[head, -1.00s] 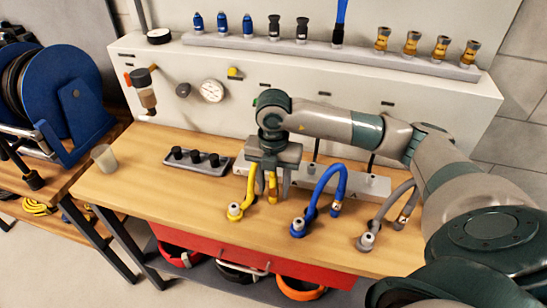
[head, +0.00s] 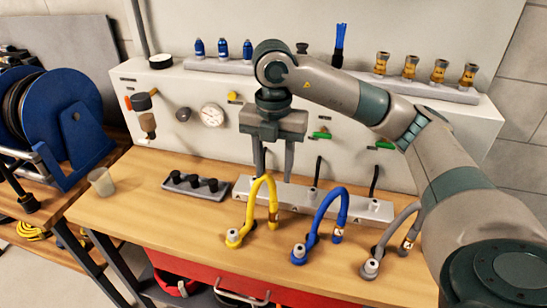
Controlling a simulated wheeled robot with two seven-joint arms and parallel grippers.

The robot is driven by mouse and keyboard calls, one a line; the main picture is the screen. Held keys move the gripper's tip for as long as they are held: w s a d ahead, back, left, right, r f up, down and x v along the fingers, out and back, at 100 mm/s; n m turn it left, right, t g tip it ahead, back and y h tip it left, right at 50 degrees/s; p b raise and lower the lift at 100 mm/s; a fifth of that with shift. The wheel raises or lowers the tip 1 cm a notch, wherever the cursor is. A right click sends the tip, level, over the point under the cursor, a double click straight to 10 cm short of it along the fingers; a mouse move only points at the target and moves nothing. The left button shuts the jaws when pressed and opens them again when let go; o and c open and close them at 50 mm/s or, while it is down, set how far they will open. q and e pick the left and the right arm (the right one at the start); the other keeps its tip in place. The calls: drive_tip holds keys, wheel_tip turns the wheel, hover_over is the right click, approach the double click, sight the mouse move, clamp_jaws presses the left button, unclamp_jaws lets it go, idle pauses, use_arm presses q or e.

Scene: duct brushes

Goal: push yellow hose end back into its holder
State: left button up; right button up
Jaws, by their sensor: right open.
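The yellow hose (head: 250,200) arches over the bench top. Its left foot is a yellow base with a grey fitting (head: 233,236), and its other end (head: 273,219) hangs down on the right, near the bench surface. I cannot tell whether that end is seated in anything. My right gripper (head: 274,170) points down above and behind the arch, its two fingers apart with nothing between them. The arch top overlaps the left fingertip in the picture. The grey holder bar (head: 228,189) lies behind the hose. My left gripper is not in view.
A blue hose (head: 317,213) and a grey hose (head: 388,234) arch to the right. A dark tray with black plugs (head: 195,185) and a cup (head: 102,181) stand left. The panel behind carries a gauge (head: 212,117) and a shelf of fittings. The bench front left is clear.

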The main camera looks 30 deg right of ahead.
drive_tip(key=shift+r, duration=1.5)
